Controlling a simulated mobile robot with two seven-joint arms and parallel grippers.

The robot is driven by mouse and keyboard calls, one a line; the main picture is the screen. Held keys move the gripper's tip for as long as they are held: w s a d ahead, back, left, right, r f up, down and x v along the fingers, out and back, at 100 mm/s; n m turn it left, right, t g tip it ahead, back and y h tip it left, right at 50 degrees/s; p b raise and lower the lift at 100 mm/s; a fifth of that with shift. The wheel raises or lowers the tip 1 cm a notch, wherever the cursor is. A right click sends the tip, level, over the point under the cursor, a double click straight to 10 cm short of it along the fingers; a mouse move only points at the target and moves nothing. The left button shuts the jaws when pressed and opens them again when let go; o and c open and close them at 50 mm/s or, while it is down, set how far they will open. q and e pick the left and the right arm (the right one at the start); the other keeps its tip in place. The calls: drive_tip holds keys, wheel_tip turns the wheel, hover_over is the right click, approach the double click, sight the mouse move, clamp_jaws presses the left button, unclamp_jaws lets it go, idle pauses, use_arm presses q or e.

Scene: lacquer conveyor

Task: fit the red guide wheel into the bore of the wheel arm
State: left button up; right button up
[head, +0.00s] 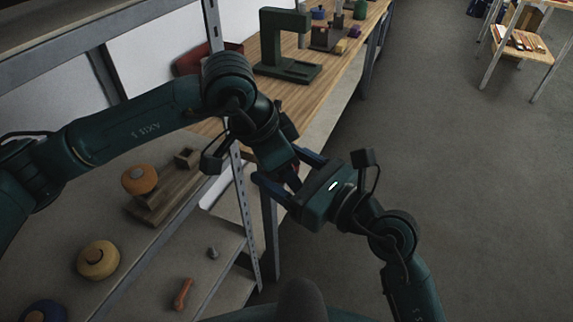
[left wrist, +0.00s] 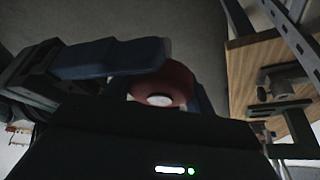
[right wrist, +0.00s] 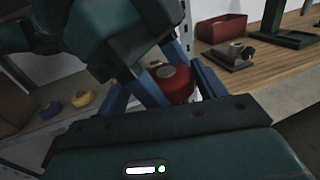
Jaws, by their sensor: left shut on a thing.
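The red guide wheel (right wrist: 176,82) has a pale hub and is held in my left gripper (right wrist: 163,80). It also shows in the left wrist view (left wrist: 162,88), pale hub towards the camera. In the head view the two grippers mostly hide it. My right gripper (head: 290,178) is open, its fingers spread on either side of the wheel and my left fingertips. I cannot tell whether its fingers touch the wheel. A dark plate with an upright round boss (right wrist: 234,54) stands on the wooden bench; it may be the wheel arm, but I cannot be sure.
A red bin (right wrist: 222,28) and a green frame (head: 287,68) stand on the bench.

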drive_tip(key=shift+o, duration=1.3)
drive_tip(key=shift+d, duration=0.1)
